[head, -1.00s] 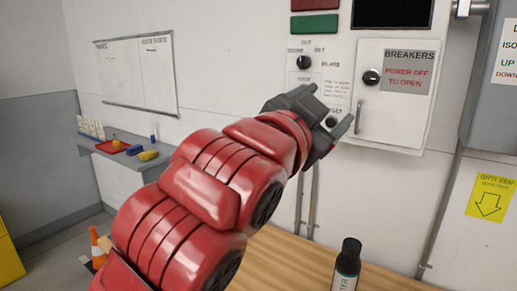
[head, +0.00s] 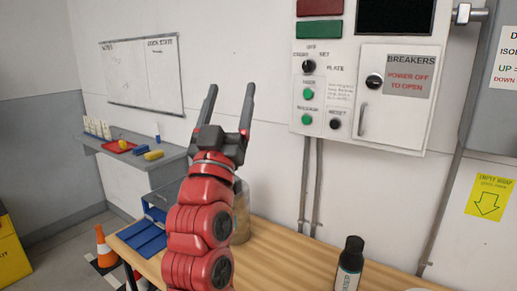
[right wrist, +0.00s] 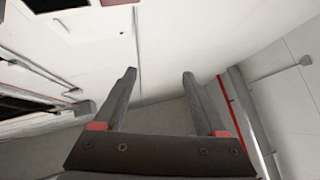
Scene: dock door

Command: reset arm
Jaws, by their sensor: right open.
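My right gripper (head: 229,105) points up in the middle of the head view, in front of the white wall and left of the control panel (head: 320,82). Its two dark fingers are spread and nothing is between them. The fingers also stand apart in the right wrist view (right wrist: 160,85), with bare wall and ceiling beyond. My red arm rises from the bottom of the head view and hides part of the table and of a jar (head: 241,215). My left gripper is not in view.
A wooden table (head: 295,262) runs below the panel, with a dark bottle (head: 349,264) and a blue tray (head: 140,238). A shelf (head: 165,165) with small items is at left. A breaker cabinet (head: 392,112) and an orange cone (head: 104,248) also show.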

